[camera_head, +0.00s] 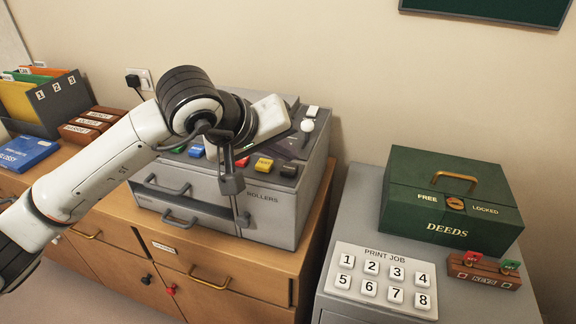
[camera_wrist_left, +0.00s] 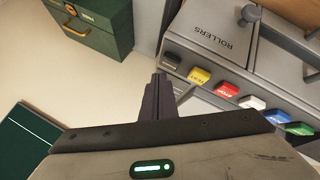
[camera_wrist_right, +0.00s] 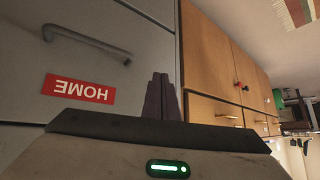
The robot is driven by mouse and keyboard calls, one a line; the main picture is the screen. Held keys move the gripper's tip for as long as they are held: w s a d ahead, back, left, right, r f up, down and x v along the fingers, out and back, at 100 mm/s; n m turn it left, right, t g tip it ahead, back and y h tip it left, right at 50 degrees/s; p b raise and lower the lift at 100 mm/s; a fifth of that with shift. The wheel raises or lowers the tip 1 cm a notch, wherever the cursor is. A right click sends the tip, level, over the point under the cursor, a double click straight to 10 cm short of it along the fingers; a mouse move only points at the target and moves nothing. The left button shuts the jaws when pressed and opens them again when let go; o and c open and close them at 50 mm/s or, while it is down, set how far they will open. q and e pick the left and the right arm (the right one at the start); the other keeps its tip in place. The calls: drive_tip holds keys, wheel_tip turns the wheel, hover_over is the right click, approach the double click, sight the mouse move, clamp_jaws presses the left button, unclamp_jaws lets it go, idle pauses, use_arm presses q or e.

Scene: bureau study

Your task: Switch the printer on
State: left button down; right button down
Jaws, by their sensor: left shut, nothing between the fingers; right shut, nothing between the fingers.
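My right gripper (camera_wrist_right: 160,90) is shut and empty, facing a grey front.
Right of the printer, a grey cabinet (camera_head: 350,205) carries a numbered PRINT JOB pad (camera_head: 383,278), a green DEEDS box (camera_head: 450,205) and a keys rack (camera_head: 485,272). Folders (camera_head: 40,100) and a blue packet (camera_head: 25,153) lie left. A red HOME sign (camera_wrist_right: 78,88) is near my right gripper.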

sight(285, 171)
use_arm(q)
drive_tip(key=shift+f+b, duration=0.45)
drive_tip(key=shift+b, duration=0.3)
drive_tip(key=shift+f+b, duration=0.45)
drive_tip(key=shift+b, duration=0.05)
idle(0.6)
drive_tip(key=shift+r, duration=0.15)
drive_tip(key=shift+r+p, duration=0.3)
drive_tip(key=shift+r, duration=0.45)
wheel_tip(285, 171, up, 6)
drive_tip(key=shift+p, duration=1.15)
